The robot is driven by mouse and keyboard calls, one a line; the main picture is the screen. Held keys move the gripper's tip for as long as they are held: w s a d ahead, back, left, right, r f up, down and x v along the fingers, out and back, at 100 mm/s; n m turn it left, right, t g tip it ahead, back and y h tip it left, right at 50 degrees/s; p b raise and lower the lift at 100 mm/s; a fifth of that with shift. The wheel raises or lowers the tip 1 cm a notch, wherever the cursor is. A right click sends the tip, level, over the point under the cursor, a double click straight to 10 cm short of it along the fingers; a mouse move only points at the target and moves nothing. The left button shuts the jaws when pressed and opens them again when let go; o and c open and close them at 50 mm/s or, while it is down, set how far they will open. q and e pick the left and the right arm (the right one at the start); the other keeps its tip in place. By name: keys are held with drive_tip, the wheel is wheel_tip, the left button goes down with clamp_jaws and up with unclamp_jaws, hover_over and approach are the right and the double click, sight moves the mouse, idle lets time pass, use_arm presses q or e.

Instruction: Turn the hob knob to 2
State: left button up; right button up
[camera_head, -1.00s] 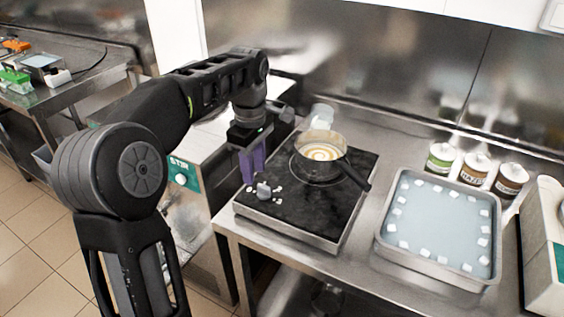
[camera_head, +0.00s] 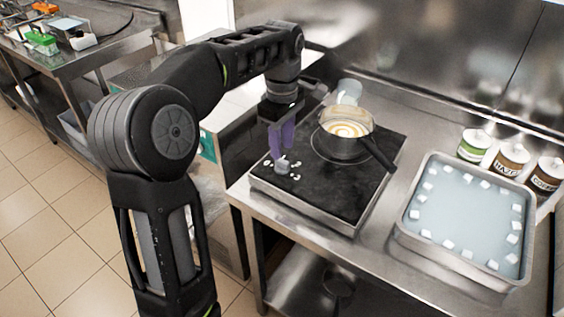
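The hob (camera_head: 330,201) is a flat black plate on a steel base on the steel bench. Its small grey knob (camera_head: 282,166) stands at the front left corner, with white marks around it. My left gripper (camera_head: 281,156) points down with its purple fingers right at the knob. The fingertips overlap the knob in this view; I cannot tell whether they grip it or only stand beside it. The mark that the knob points to is too small to read. A pot (camera_head: 345,138) with pale swirled contents stands on the hob's ring. My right gripper does not show.
The pot's dark handle (camera_head: 377,155) sticks out to the right. A steel tray (camera_head: 405,232) with white cubes in bluish liquid lies to the right. Several labelled tubs (camera_head: 511,161) stand behind it. A clear container (camera_head: 348,92) is behind the pot.

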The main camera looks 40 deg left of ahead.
sight(282, 160)
use_arm(q)
drive_tip(key=shift+f, duration=2.1)
drive_tip(key=shift+c, duration=0.5)
clamp_jaws()
